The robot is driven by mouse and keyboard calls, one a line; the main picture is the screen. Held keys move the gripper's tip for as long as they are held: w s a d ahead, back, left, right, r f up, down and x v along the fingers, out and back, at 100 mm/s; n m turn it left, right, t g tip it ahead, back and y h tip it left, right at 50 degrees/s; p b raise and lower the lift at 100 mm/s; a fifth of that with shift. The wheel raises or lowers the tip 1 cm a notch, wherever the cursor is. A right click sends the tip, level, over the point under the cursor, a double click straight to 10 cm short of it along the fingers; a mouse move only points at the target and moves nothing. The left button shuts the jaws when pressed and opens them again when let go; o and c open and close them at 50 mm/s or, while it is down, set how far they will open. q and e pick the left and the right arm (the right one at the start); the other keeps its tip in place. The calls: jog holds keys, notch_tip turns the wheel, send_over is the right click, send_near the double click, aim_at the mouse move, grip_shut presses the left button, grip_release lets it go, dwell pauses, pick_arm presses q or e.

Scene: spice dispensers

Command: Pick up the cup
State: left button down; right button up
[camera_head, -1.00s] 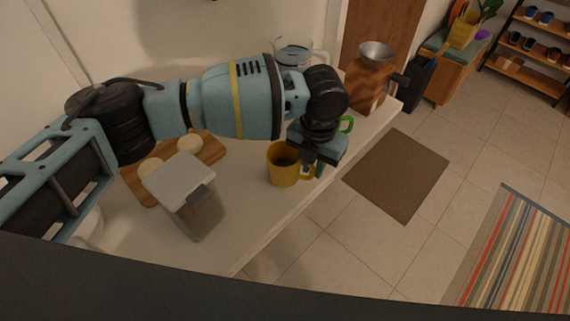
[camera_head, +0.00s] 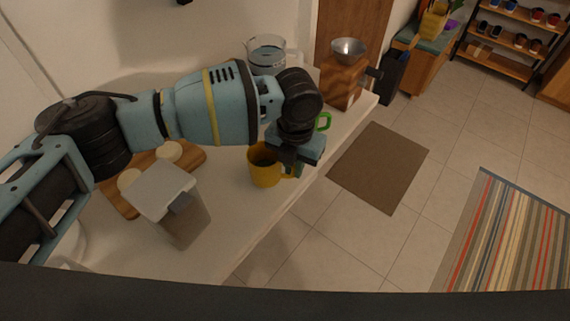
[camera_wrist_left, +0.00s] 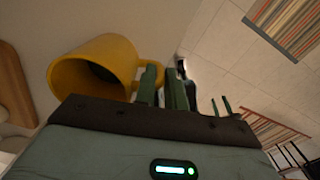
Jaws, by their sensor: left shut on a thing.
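The yellow cup (camera_head: 264,168) stands upright on the pale counter, near its front edge, in the head view. My left gripper (camera_head: 297,170) is at the right side of the cup, shut on its handle. In the left wrist view the cup (camera_wrist_left: 92,72) shows at the left, its dark opening facing the camera. The green fingers of my left gripper (camera_wrist_left: 163,88) are around the handle there. The gripper body hides part of the handle in the head view. My right gripper is not in view.
A lidded container (camera_head: 172,203) and a wooden board (camera_head: 118,197) with pale round pieces lie left of the cup. Floor lies beyond the counter's edge.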

pick_arm(q)
jog(key=shift+r, duration=0.65)
notch_tip(320, 180, up, 2)
jog(key=shift+r, duration=0.2)
jog(key=s+d+r+b, duration=0.1)
jog(key=s+d, duration=0.8)
jog(key=s, duration=0.4)
jog(key=shift+d, duration=0.25)
